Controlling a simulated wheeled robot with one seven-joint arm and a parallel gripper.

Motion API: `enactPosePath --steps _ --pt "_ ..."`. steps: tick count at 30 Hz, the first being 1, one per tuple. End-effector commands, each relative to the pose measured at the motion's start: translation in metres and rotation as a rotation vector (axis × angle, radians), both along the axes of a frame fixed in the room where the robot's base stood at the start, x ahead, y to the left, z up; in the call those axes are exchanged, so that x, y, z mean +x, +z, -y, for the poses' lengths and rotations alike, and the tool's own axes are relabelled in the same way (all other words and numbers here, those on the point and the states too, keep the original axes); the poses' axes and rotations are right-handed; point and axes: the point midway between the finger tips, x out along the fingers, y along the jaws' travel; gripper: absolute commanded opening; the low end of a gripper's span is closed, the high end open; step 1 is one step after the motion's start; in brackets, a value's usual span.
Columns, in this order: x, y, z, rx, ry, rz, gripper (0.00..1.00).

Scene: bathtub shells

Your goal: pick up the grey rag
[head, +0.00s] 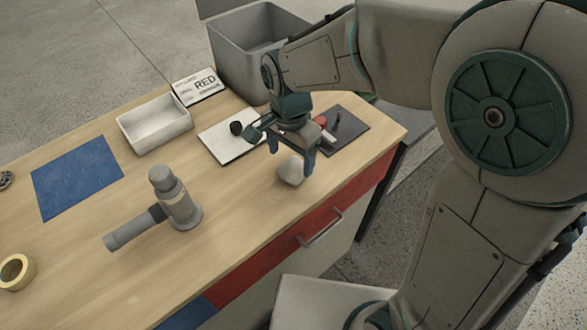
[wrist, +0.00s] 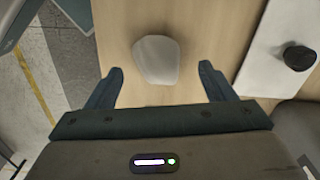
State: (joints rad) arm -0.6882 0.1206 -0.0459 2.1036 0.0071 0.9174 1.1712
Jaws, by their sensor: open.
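The grey rag (head: 291,170) is a small pale lump lying on the wooden table near its front right edge. My gripper (head: 289,160) is open and empty, pointing down just above the rag in the head view. In the wrist view, the rag (wrist: 157,59) lies ahead of the spread fingers of my gripper (wrist: 160,82), roughly centred between them. The fingers look apart from the rag; the exact height gap cannot be told.
A white board (head: 222,137) with a dark knob-like item (head: 236,128) and a dark mat (head: 346,135) lie behind the rag. A grey pipe-like fitting (head: 178,203), a white tray (head: 155,124) and a blue mat (head: 77,176) are to the left. Bare table surrounds the rag.

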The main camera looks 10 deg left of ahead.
Motion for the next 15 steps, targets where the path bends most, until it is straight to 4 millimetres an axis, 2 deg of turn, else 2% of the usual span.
enactPosePath --steps 4,7,15 --pt "-0.008 -0.023 0.002 -0.002 0.002 -0.004 0.76" --pt "-0.007 -0.036 0.001 -0.002 0.0 -0.002 0.76" --pt "-0.007 -0.044 0.001 0.0 0.001 0.0 0.76"
